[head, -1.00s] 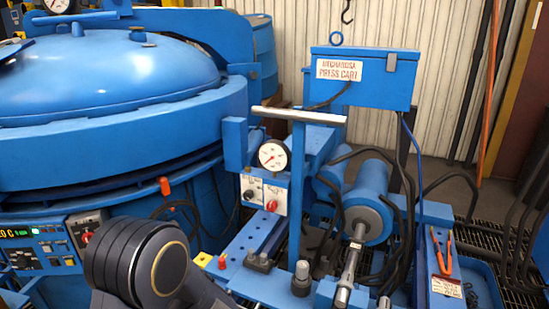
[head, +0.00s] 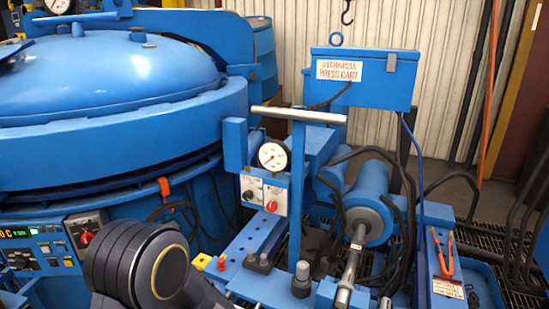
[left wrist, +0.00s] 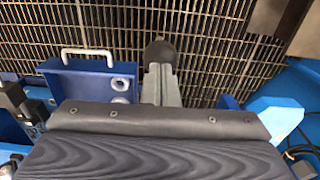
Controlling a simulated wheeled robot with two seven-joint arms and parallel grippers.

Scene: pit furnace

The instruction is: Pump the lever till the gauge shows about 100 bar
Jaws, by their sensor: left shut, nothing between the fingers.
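The pressure gauge (head: 272,155), a round white dial, faces me on the blue press cart in the head view. Its needle is too small to read surely. My left arm enters at the bottom of that view, and its gripper is out of frame there. In the left wrist view my left gripper (left wrist: 161,82) is shut and empty, its grey fingers over the floor grating. My right gripper does not show in the head view.
A blue post with a silver crossbar (head: 298,116) stands before the gauge. A steel-rod cylinder (head: 369,202) and hoses are at right. Orange-handled pliers (head: 443,255) lie on the right-hand ledge. The large blue furnace (head: 110,75) fills the left. A blue tray (left wrist: 80,82) is left of the fingers.

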